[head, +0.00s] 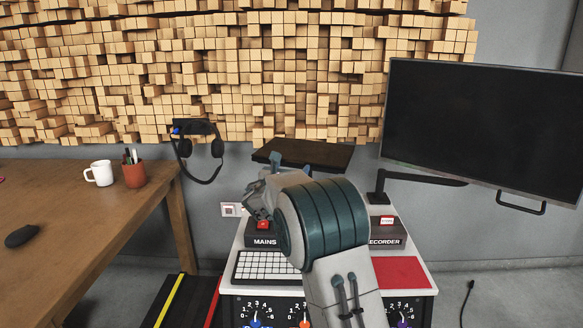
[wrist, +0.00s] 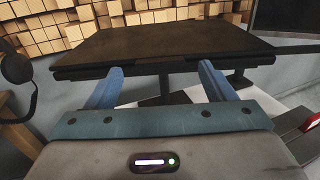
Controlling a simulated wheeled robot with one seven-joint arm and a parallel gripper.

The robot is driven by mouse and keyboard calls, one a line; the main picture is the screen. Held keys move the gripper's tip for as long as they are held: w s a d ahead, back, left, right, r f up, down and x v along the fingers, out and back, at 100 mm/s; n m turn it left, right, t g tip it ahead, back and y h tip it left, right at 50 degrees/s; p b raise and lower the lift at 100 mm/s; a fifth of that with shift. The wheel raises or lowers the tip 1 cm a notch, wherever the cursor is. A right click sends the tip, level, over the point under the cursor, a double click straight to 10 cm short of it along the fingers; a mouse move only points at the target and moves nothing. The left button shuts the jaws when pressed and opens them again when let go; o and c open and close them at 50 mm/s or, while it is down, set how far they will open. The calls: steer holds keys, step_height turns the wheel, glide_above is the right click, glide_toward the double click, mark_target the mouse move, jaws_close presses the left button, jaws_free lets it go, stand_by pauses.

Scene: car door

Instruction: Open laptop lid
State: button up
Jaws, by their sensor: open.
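In the head view my gripper (head: 288,168) is at the laptop's near side, and my arm hides part of the console.
The white console (head: 243,262) below carries a MAINS box (head: 263,240), a RECORDER box (head: 388,241), a red pad (head: 401,272) and knobs. A monitor (head: 485,125) is at right. A wooden table (head: 70,205) with a mug (head: 99,173) is at left. A block-covered wall is behind.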

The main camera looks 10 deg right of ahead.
steer(key=shift+x, duration=1.05)
